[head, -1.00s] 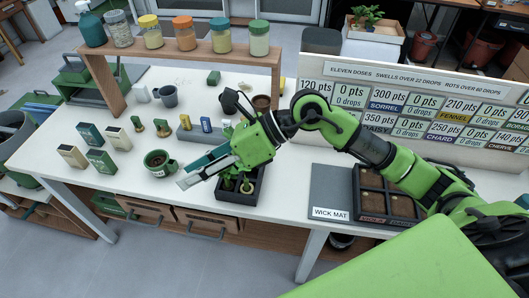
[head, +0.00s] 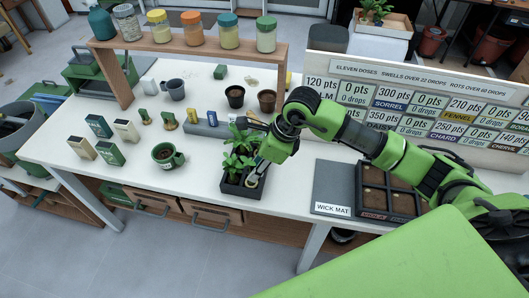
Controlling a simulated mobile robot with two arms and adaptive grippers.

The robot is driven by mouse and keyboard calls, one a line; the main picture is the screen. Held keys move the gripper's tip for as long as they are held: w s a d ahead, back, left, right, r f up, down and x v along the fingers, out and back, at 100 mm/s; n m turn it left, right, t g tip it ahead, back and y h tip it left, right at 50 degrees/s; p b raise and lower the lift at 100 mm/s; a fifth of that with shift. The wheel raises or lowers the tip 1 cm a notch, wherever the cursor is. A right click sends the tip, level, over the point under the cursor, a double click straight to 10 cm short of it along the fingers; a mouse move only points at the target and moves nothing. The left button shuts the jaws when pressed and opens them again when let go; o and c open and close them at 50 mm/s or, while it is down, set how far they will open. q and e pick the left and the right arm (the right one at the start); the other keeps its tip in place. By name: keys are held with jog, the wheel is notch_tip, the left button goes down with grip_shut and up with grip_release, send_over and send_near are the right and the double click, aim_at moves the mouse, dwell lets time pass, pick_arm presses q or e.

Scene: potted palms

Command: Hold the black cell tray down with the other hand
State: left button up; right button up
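A small black cell tray (head: 241,193) with leafy green seedlings (head: 238,155) stands near the front edge of the white bench in the head view. My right gripper (head: 252,180) reaches down at the tray's right side, beside the seedlings. Its fingertips are at or just above the tray; I cannot tell whether they touch it. The leaves and the gripper's own body hide how far the fingers are apart. My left gripper is not in view.
A green mug (head: 166,157) and several seed packets stand left of the tray. Two dark pots (head: 235,97) (head: 267,101) are behind it. A wooden shelf (head: 197,47) with jars spans the back. A score board (head: 420,110) stands at the back right.

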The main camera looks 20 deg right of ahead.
jog(key=shift+p+x, duration=0.4)
jog(key=shift+x, duration=2.15)
grip_shut()
